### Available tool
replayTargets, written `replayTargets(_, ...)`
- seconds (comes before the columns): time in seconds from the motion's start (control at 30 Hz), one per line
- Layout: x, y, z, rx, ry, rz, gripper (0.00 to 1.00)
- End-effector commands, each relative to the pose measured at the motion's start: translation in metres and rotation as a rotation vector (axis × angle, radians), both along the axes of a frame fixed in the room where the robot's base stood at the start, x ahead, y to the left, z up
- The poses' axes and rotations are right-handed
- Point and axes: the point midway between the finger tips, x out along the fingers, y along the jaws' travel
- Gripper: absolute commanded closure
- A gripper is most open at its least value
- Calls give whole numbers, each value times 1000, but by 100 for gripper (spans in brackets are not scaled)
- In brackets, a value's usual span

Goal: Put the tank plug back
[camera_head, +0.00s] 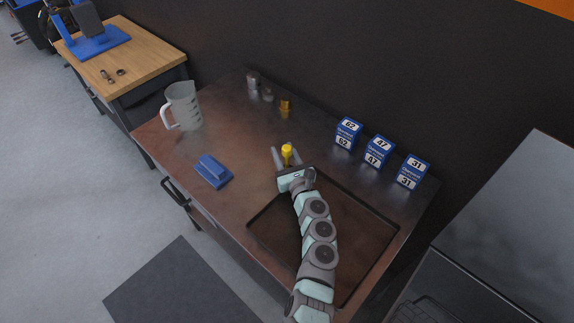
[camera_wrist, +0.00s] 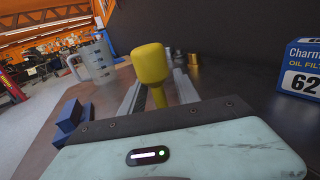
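A yellow piece (camera_head: 287,151) with a thick rounded head and a thin stem stands at the workbench's middle; it also shows in the wrist view (camera_wrist: 151,64). My gripper (camera_head: 286,156) is low over the bench, its two fingers apart on either side of the yellow piece. In the wrist view a gap shows between the stem and each finger, so it looks open. The stem's lower end is hidden behind the gripper body. A small brass-coloured piece (camera_head: 286,104) stands farther back. I cannot tell by label which is the tank plug.
A black-rimmed tray (camera_head: 370,262) lies under my arm. A clear jug (camera_head: 184,107) and a blue block-like item (camera_head: 213,172) are on the left. Small metal pieces (camera_head: 253,81) stand at the back. Blue oil filter boxes (camera_head: 347,133) line the right rear.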

Motion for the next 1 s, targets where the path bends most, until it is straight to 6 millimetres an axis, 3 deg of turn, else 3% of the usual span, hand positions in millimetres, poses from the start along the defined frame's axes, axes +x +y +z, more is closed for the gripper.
replayTargets(0.13,0,0,1,0,-1,0,63)
replayTargets(0.6,0,0,1,-1,-1,0,100)
replayTargets(1.0,0,0,1,0,-2,0,100)
